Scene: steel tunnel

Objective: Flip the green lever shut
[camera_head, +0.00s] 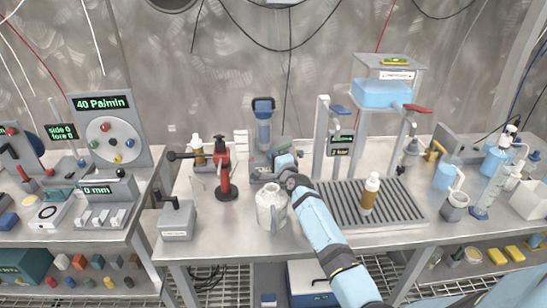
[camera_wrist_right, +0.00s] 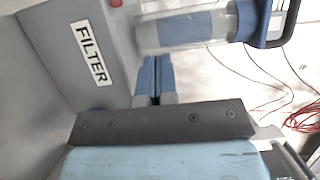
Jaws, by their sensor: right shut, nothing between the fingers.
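My right gripper (camera_head: 281,156) is shut and empty at the filter stand, in the middle of the bench. In the right wrist view its two blue fingers (camera_wrist_right: 154,75) lie together, beside a grey box labelled FILTER (camera_wrist_right: 91,52) and below a clear filter bowl (camera_wrist_right: 190,29). In the head view the filter (camera_head: 264,125) has a dark blue top and stands upright behind my gripper. I cannot make out a green lever for certain in either view; my gripper and wrist hide part of the filter stand. My left gripper is not in view.
A white jug (camera_head: 272,207) stands in front of the filter, close to my right forearm. A red stand (camera_head: 226,172) is to its left. An amber bottle (camera_head: 370,194) stands on the slotted drain tray (camera_head: 403,213) to the right, below a blue water tank (camera_head: 383,93).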

